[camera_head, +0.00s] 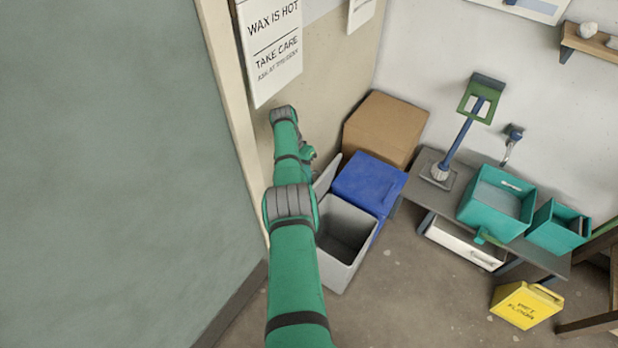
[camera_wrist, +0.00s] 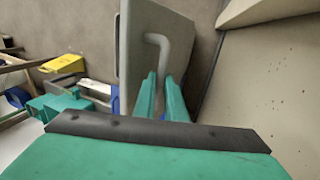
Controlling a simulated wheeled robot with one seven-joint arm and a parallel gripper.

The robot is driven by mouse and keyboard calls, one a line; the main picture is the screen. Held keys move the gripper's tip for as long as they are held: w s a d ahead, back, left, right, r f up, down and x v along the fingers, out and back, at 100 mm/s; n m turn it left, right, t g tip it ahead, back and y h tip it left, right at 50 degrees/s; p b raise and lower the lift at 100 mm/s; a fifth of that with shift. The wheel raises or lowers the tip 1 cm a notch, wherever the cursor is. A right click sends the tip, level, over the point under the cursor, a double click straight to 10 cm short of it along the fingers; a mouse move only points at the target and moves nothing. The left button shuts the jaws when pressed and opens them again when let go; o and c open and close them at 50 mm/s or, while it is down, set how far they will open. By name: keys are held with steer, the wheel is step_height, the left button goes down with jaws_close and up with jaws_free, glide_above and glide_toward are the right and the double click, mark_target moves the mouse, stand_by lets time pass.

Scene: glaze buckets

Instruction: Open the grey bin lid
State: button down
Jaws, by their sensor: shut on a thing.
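The grey bin (camera_head: 345,276) stands on the floor beside a blue bin, and its dark inside shows from above. Its grey lid (camera_head: 327,176) is raised, standing steeply at the bin's far left edge. In the wrist view the lid (camera_wrist: 184,28) fills the upper middle, with a curved grey handle (camera_wrist: 160,44) on it. My gripper (camera_wrist: 163,77) has its two green fingers at the lower end of this handle and is shut on it. In the head view my arm hides part of the lid and most of the gripper.
A blue bin (camera_head: 370,183) stands right beside the grey bin, with a cardboard box (camera_head: 385,128) behind. A wall is close on the left. A low bench (camera_head: 428,188) with teal tubs (camera_head: 495,204) and a yellow container (camera_head: 526,305) are to the right.

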steer(key=shift+s+f, duration=0.1)
steer(key=shift+f, duration=0.1)
steer(key=c, duration=1.8)
jaws_free()
steer(key=shift+r, duration=0.1)
steer(key=shift+d, duration=0.15)
